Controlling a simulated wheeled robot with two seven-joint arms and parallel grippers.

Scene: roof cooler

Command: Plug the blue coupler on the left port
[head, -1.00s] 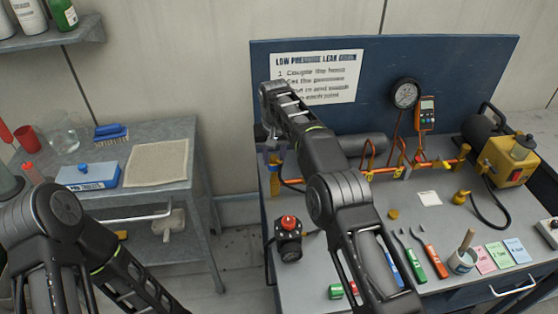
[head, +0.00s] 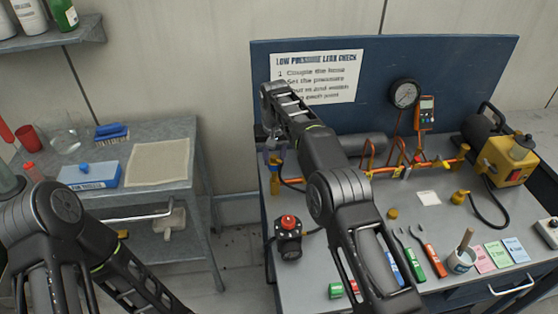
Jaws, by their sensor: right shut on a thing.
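My right arm reaches over the bench to the left end of the copper pipe run (head: 385,172). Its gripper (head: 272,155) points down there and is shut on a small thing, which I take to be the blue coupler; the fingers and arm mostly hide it. A yellow fitting (head: 276,182) stands just below the fingertips at the pipe's left end, likely the left port. I cannot tell whether coupler and port touch. A dark hose (head: 292,187) curves beside it. My left gripper is out of view; only its arm shows at lower left.
A red-topped black device (head: 288,238) stands in front of the gripper. A gauge (head: 404,93), an orange meter (head: 427,113) and a yellow pump (head: 507,160) are to the right. Tools (head: 433,260) lie at the front. A side table (head: 195,150) stands left, across a gap.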

